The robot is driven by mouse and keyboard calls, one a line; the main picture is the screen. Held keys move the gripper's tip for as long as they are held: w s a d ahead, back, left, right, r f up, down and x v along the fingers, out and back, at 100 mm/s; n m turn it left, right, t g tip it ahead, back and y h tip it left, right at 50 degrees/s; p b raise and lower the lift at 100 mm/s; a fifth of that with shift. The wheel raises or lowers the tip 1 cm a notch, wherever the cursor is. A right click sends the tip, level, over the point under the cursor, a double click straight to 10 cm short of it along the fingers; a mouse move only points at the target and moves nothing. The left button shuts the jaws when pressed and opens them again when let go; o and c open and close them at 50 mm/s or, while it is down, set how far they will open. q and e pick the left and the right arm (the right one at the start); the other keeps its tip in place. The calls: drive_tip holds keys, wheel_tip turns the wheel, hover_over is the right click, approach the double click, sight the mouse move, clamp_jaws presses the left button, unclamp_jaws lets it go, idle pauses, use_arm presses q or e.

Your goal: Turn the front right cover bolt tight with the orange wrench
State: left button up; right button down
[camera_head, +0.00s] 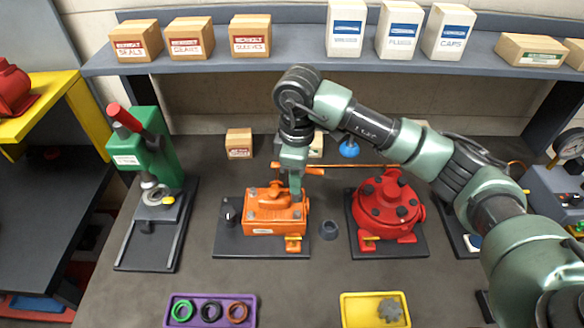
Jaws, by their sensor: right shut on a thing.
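An orange motor (262,222) with a bolted cover sits on a dark plate left of centre. Its front right cover bolt (297,214) shows as a small dark head. A red motor (372,222) with dark bolts on its round cover stands to the right. My right gripper (295,188) points down over the right rear of the orange motor, shut on the orange wrench (350,166). The wrench's long thin handle runs to the right behind the red motor's top. The gripper hides part of the wrench and of the cover behind it. My left gripper is not in view.
A green press (140,150) stands at left. A purple tray (212,312) with rings and a yellow tray (350,312) with a grey gear lie at the front. Boxes line the shelf (285,58) behind.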

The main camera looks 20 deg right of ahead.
drive_tip(key=f+n+b, duration=0.1)
drive_tip(key=b, duration=0.2)
drive_tip(key=shift+w+d+f+b, duration=0.1)
drive_tip(key=shift+d+f+b, duration=0.05)
drive_tip(key=shift+b, duration=0.25)
drive_tip(key=shift+n, duration=0.5)
drive_tip(key=n, duration=0.2)
drive_tip(key=f+n+b, duration=0.1)
drive_tip(key=n, duration=0.1)
drive_tip(key=shift+b, duration=0.3)
drive_tip(key=n, duration=0.4)
drive_tip(key=shift+f+n, duration=0.25)
drive_tip(key=shift+n, duration=0.05)
drive_tip(key=n, duration=0.3)
drive_tip(key=shift+f, duration=0.1)
drive_tip(key=n+b, duration=0.2)
drive_tip(key=n, duration=0.1)
drive_tip(key=f+n+b, duration=0.1)
drive_tip(key=n+b, duration=0.1)
drive_tip(key=n, duration=0.1)
drive_tip(key=n+b, duration=0.2)
drive_tip(key=b, duration=0.1)
drive_tip(key=shift+f+n, duration=0.3)
drive_tip(key=shift+n, duration=0.1)
drive_tip(key=n+b, duration=0.1)
drive_tip(key=n, duration=0.2)
drive_tip(key=shift+n+b, duration=0.3)
drive_tip(key=shift+b, duration=0.1)
drive_tip(key=shift+n+b, duration=0.3)
drive_tip(key=shift+n, duration=0.6)
